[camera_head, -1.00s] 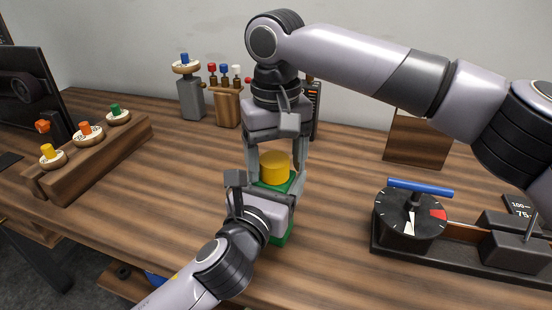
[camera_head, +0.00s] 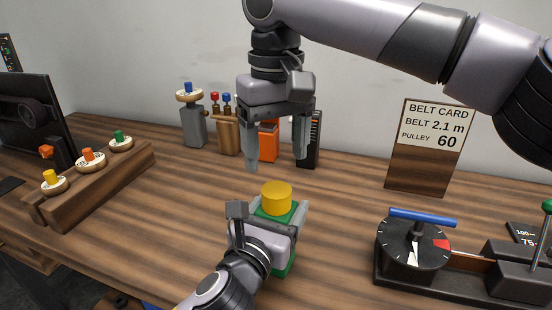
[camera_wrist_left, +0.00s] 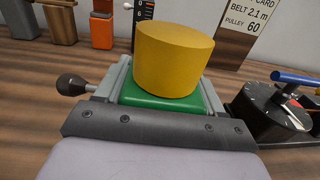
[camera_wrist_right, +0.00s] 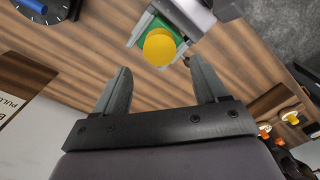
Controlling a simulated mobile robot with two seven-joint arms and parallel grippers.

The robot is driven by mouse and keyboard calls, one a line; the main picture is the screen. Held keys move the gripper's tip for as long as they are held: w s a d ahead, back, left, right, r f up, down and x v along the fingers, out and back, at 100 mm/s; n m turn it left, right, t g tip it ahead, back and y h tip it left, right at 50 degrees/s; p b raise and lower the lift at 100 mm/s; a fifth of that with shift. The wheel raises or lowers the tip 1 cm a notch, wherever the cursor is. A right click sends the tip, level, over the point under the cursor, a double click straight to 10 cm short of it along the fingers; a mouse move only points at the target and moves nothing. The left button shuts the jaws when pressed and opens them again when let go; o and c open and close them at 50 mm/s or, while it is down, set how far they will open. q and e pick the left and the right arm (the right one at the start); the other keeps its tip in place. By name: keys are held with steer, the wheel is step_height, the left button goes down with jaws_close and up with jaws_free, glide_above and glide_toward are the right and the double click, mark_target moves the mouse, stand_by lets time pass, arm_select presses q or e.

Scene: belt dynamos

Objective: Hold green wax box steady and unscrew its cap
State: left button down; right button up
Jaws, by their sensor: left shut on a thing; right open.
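The green wax box (camera_head: 283,262) stands upright on the wooden bench, partly hidden by my left gripper. Its yellow cap (camera_head: 276,197) sits on top of it. My left gripper (camera_head: 277,222) is shut on the box below the cap. The left wrist view shows the green top (camera_wrist_left: 160,105) between the jaws with the cap (camera_wrist_left: 174,58) above. My right gripper (camera_head: 277,160) is open and empty above the cap, pointing down, its fingertips clear of it. The right wrist view shows the cap (camera_wrist_right: 159,47) beyond the open fingers (camera_wrist_right: 160,85).
A dial device (camera_head: 412,247) with a blue bar stands at the right. A belt card (camera_head: 428,147) stands behind it. A wooden rack (camera_head: 95,188) with coloured knobs is at the left. A grey bottle (camera_head: 193,125), a wooden holder (camera_head: 228,133) and an orange container (camera_head: 268,141) stand at the back.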

mark_target(276, 189)
steer(key=shift+f, duration=3.9)
steer(key=c, duration=1.1)
steer(key=shift+o, duration=0.2)
steer(key=shift+n, duration=0.3)
steer(key=n, duration=0.5)
steer(key=shift+r, duration=0.25)
steer(key=shift+r, duration=0.95)
